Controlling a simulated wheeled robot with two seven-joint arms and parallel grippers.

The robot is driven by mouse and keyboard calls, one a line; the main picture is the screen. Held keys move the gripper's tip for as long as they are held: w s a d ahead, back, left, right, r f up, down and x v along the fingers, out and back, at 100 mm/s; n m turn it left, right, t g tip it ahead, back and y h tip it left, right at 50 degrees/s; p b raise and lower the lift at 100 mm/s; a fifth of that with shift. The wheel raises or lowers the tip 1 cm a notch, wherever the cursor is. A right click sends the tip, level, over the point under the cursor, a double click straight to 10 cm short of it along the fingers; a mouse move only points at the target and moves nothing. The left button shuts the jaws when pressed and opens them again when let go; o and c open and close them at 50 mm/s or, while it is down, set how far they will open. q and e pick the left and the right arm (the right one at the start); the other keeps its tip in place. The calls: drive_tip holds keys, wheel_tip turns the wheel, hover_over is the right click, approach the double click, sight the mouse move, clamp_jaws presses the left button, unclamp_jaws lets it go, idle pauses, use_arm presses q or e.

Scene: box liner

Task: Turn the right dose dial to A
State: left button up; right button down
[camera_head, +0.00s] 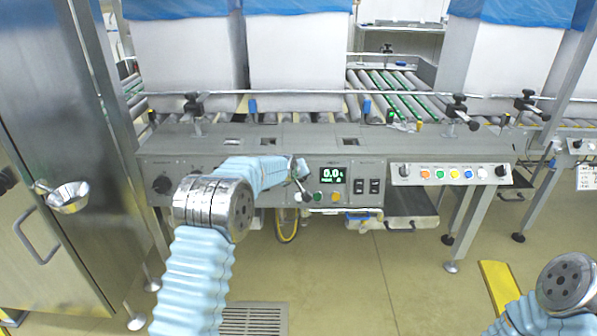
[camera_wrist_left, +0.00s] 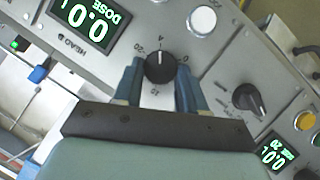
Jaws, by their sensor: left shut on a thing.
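In the left wrist view a black dial (camera_wrist_left: 160,69) with a pale pointer line sits between the fingers of my left gripper (camera_wrist_left: 160,75), which is shut on it. The pointer aims toward the top of the picture, near a small label that I cannot read for sure. Other labels ring the dial. Beside it is a green-lit dose display (camera_wrist_left: 88,20) marked Head B. In the head view my left gripper (camera_head: 300,172) is at the panel, just left of the same display (camera_head: 332,175), and hides the dial. My right arm shows at the lower right; its gripper is out of view.
A second black dial (camera_wrist_left: 248,100) and a second display (camera_wrist_left: 273,155) are close by in the wrist view. A white round button (camera_wrist_left: 202,19) is near the held dial. In the head view, black switches (camera_head: 367,186) and a row of coloured buttons (camera_head: 453,173) lie to the right.

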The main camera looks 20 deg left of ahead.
use_arm(q)
drive_tip(key=shift+d+m, duration=0.1)
drive_tip(key=shift+m, duration=0.3)
drive_tip(key=o, duration=1.1)
drive_tip(key=shift+c, duration=0.2)
